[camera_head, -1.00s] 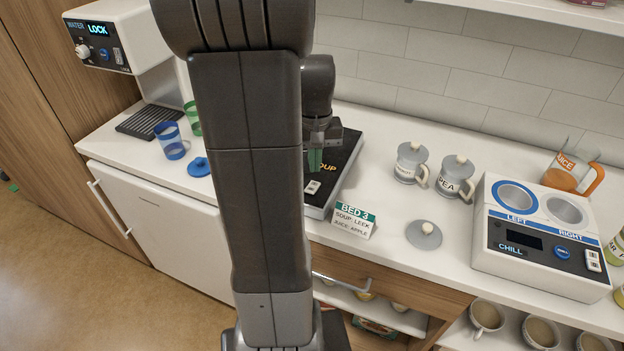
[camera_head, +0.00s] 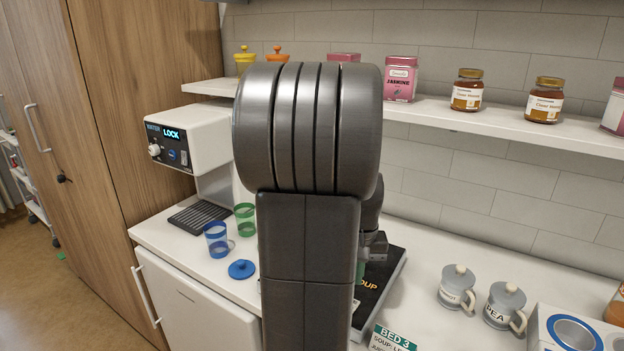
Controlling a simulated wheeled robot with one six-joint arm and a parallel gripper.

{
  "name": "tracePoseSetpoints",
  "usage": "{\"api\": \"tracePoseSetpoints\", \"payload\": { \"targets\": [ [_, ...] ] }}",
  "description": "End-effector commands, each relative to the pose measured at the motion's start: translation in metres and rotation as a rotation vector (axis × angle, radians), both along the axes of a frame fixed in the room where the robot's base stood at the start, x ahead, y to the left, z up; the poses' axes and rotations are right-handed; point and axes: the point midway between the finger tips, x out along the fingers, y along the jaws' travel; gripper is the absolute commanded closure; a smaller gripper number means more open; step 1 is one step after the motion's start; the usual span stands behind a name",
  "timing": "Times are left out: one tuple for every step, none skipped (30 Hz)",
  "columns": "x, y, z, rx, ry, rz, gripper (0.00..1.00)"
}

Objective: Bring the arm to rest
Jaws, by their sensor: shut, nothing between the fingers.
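My arm stands upright in the middle of the view and hides part of the counter behind it. My gripper (camera_head: 362,268) shows only in part at the arm's right edge, low over the black tray marked SOUP (camera_head: 388,282). Its fingers point down and are shut, with nothing seen held. The arm covers most of the wrist and the tray's left side.
A water dispenser (camera_head: 190,137), a blue cup (camera_head: 217,240), a green cup (camera_head: 245,220) and a blue lid (camera_head: 242,269) are left of my arm. Lidded mugs (camera_head: 457,288) (camera_head: 503,305) stand right. A shelf (camera_head: 500,122) with jars runs above. The bed card (camera_head: 393,340) is in front.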

Motion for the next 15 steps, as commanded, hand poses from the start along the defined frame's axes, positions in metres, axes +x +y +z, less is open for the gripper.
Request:
{"api": "tracePoseSetpoints", "payload": {
  "targets": [
    [0.000,0.000,-0.009,0.000,0.001,0.000,1.00],
    [0.000,0.000,-0.012,0.000,0.001,0.000,1.00],
    [0.000,0.000,-0.016,0.000,0.001,0.000,1.00],
    [0.000,0.000,-0.020,0.000,0.001,0.000,1.00],
    [0.000,0.000,-0.023,0.000,0.001,0.000,1.00],
    [0.000,0.000,-0.028,0.000,0.001,0.000,1.00],
    [0.000,0.000,-0.032,0.000,0.001,0.000,1.00],
    [0.000,0.000,-0.036,0.000,0.001,0.000,1.00],
    [0.000,0.000,-0.040,0.000,0.001,0.000,1.00],
    [0.000,0.000,-0.044,0.000,0.001,0.000,1.00],
    [0.000,0.000,-0.047,0.000,0.001,0.000,1.00],
    [0.000,0.000,-0.051,0.000,0.001,0.000,1.00],
    [0.000,0.000,-0.053,0.000,0.001,0.000,1.00],
    [0.000,0.000,-0.055,0.000,0.001,0.000,1.00],
    [0.000,0.000,-0.057,0.000,0.001,0.000,1.00]
  ]
}}
